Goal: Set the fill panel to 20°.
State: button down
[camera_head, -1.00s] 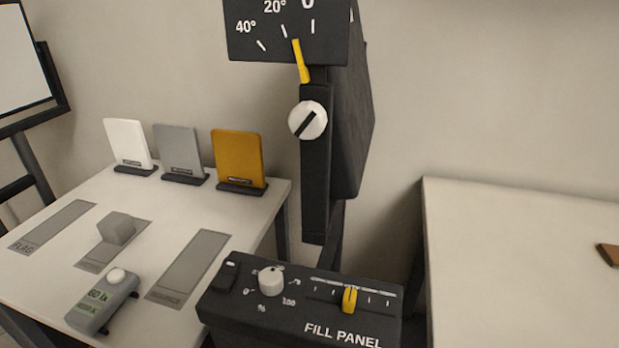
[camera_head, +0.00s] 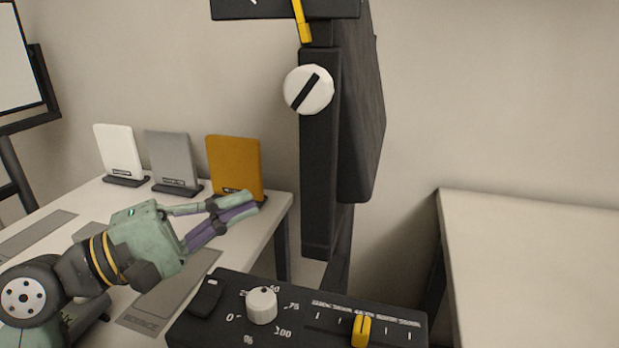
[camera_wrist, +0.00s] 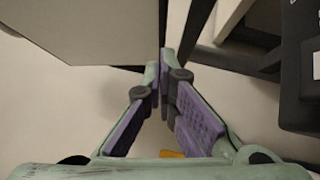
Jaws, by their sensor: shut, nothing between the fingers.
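The fill panel (camera_head: 360,120) stands edge-on in the head view, a dark slab on a black post (camera_head: 318,160). A white round knob (camera_head: 308,90) with a black diagonal slot is on the post. Above it a yellow pointer (camera_head: 301,20) hangs from the dark angle scale (camera_head: 250,9), whose figures are cut off by the top edge. My gripper (camera_head: 251,205) is shut and empty, left of the post and below the knob, apart from both. In the wrist view my gripper (camera_wrist: 164,70) shows its purple pads converging with nothing between.
A black control box (camera_head: 290,315) with a white dial (camera_head: 262,306) and yellow slider (camera_head: 361,330) stands below the post. White, grey and amber cards (camera_head: 234,167) stand on the left table. The right table (camera_head: 540,260) looks bare.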

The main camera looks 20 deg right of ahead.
jog(key=s+p+x, duration=0.2)
jog(key=p+x, duration=0.2)
jog(key=x, duration=0.6)
jog(key=shift+s+d+r+p, duration=0.3)
jog(key=shift+s+p, duration=0.05)
jog(key=shift+s, duration=0.1)
jog(key=shift+f, duration=0.1)
